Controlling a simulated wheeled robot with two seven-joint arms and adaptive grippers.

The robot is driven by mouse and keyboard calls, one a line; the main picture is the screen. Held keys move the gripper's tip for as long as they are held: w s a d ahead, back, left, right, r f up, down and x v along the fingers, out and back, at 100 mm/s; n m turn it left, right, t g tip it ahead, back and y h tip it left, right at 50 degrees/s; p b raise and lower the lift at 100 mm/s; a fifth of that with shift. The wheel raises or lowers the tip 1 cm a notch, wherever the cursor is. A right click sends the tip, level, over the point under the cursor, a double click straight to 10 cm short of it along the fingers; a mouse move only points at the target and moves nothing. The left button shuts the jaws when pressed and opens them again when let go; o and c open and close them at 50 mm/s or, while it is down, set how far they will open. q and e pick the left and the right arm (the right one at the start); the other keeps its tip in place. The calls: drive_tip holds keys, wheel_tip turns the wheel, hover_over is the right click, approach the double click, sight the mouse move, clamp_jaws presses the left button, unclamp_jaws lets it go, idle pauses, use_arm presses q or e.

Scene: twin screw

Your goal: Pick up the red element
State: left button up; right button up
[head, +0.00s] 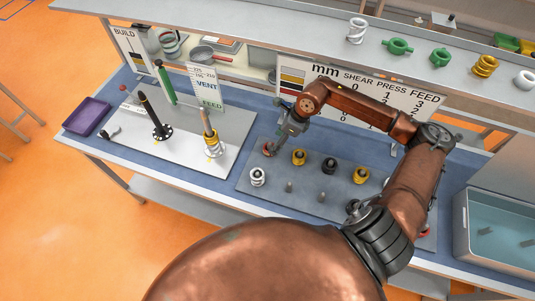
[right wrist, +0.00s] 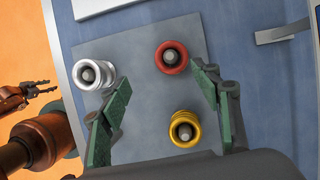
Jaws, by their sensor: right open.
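The red element (head: 268,149), a ringed red piece on a grey peg, stands at the back left of the grey board. It also shows in the right wrist view (right wrist: 171,57), upright on its peg. My right gripper (head: 278,143) is open above and beside the red element. In the right wrist view its green-padded fingers (right wrist: 160,76) are apart, with the red element just beyond the tips, nearer the right finger; nothing is held. My left gripper (right wrist: 42,88) shows small at the left edge of the right wrist view; its opening is unclear.
On the board (head: 312,206), a white element (head: 257,176) and a yellow element (head: 299,157) flank the red one. A black element (head: 329,166) and another yellow one (head: 361,175) stand further right.

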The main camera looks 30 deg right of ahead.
sight(271, 146)
drive_tip(key=shift+w+d+f, duration=0.15)
drive_tip(key=shift+w+f, duration=0.9)
drive_tip(key=shift+f, duration=0.5)
drive_tip(key=shift+t, duration=0.3)
drive_tip(key=x, duration=0.2)
drive_tip(key=p+x, duration=0.1)
drive_tip(key=x, duration=0.1)
drive_tip(key=shift+s+d+f+p, duration=0.1)
drive_tip(key=shift+s+f+p, duration=0.1)
drive_tip(key=shift+f+p, duration=0.1)
drive_tip(key=shift+w+f, duration=0.1)
drive_tip(key=shift+f, duration=0.25)
use_arm(q)
drive_tip(key=shift+w+r, duration=0.6)
drive_tip(key=shift+w, duration=0.05)
drive_tip(key=shift+w, duration=0.2)
use_arm(e)
drive_tip(key=c, duration=1.4)
